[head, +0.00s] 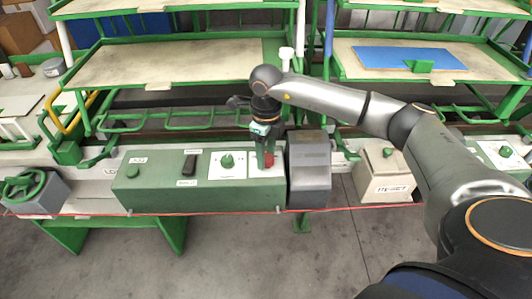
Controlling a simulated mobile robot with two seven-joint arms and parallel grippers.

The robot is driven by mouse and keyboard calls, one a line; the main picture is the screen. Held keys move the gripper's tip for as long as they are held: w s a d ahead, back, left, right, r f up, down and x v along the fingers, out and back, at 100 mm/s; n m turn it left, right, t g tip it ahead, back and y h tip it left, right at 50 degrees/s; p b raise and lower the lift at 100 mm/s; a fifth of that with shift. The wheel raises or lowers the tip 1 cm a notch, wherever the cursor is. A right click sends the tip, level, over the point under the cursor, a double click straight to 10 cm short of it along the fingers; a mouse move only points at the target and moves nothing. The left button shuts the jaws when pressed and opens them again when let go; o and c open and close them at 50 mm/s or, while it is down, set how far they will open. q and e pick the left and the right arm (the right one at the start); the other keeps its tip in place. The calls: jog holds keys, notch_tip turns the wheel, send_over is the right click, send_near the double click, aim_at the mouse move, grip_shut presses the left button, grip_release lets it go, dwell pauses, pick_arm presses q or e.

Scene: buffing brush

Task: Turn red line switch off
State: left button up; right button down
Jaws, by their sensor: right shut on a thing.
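The red line switch (269,160) is a small red knob at the right end of the long green control box (150,195). My right gripper (266,158) reaches down over it from the right arm and is shut on it; the fingers partly hide the knob. Its exact turned position is too small to tell. My left gripper is not in view.
The box also carries a green knob (227,161) on a white plate and a black switch (189,165). A grey block (309,168) stands just right of my right gripper. A red cord (90,215) runs along the front. Green-framed shelves (170,62) stand behind.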

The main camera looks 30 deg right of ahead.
jog(key=shift+c, duration=1.5)
grip_release()
jog(key=shift+r, duration=0.1)
notch_tip(320, 180, up, 12)
jog(key=shift+r, duration=0.2)
